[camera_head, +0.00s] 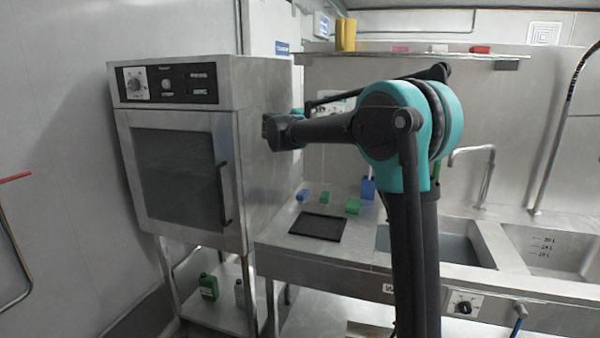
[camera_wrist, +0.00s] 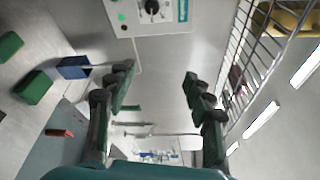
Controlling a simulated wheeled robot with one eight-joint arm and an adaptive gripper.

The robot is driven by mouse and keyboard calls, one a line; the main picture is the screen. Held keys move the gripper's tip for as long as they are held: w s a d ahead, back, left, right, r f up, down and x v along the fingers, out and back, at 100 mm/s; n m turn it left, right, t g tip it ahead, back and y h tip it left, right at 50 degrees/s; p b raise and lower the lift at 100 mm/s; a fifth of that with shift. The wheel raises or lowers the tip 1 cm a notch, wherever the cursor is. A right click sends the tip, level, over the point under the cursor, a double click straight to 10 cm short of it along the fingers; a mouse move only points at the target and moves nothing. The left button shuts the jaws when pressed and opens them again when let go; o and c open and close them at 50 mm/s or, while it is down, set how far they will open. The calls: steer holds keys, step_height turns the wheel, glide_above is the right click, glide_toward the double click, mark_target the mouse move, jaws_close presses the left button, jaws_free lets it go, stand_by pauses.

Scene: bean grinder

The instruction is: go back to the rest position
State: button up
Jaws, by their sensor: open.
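My gripper (camera_wrist: 157,80) shows in the wrist view with its two dark jointed fingers spread wide apart. Nothing is between the fingertips, only the grey wall and distant room behind them. In the head view my arm rises in front of the counter and bends left toward the oven's side, then a link runs back right. The gripper itself cannot be made out clearly there.
A steel oven (camera_head: 180,165) stands left. The counter carries a black tray (camera_head: 317,227), a green block (camera_head: 353,205) and a blue block (camera_head: 368,188). Sinks (camera_head: 560,250) are right. A wall shelf (camera_head: 400,56) runs above. A white knobbed panel (camera_wrist: 150,14) shows in the wrist view.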

steer(key=s+a+f+n+y, duration=0.2)
steer(key=s+f+n+y, duration=1.45)
steer(key=n, duration=0.75)
steer(key=s+d+f+n+g+h, duration=0.1)
steer(key=s+d+f+g+h, duration=0.1)
steer(key=s+d+f, duration=0.3)
steer(key=s+d+f+n+g+h, duration=0.2)
steer(key=s+d+f+g, duration=0.2)
steer(key=s+f, duration=0.8)
steer(key=s+d+f+n+g+h, duration=0.1)
steer(key=s+d+f+g+h, duration=0.1)
steer(key=s+d+f, duration=0.3)
steer(key=s+f+g, duration=0.1)
steer(key=s+f, duration=0.3)
steer(key=s, duration=0.4)
steer(key=shift+s+d+f+g+h, duration=0.25)
steer(key=shift+d+f+g+h, duration=0.05)
steer(key=shift+f+g+h, duration=0.1)
steer(key=shift+r, duration=0.1)
steer(key=shift+c, duration=0.5)
